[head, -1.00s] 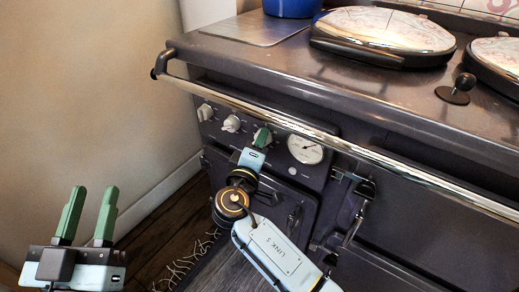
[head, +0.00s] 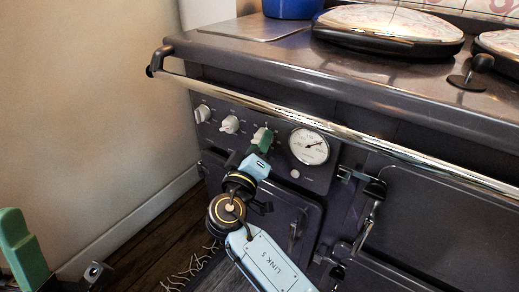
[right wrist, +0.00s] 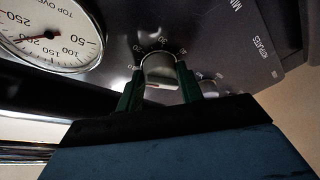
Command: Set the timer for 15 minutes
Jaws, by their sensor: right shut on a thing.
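The timer knob (head: 258,134) is the pale knob just left of the round gauge on the cooker's front panel. In the right wrist view the knob (right wrist: 160,70) sits between two green fingers, with a number scale arched around it and a small red mark on its face. My right gripper (head: 263,139) is shut on this knob; its fingers also show in the right wrist view (right wrist: 160,82). I cannot read the exact setting. My left gripper (head: 25,255) is at the lower left, away from the cooker, mostly cut off by the frame.
A round temperature gauge (head: 309,146) sits right of the knob. Two more pale knobs, one in the middle (head: 229,124) and one at far left (head: 202,113), are on the panel. A chrome rail (head: 300,122) runs across just above the panel. Oven doors with latches (head: 370,205) are below.

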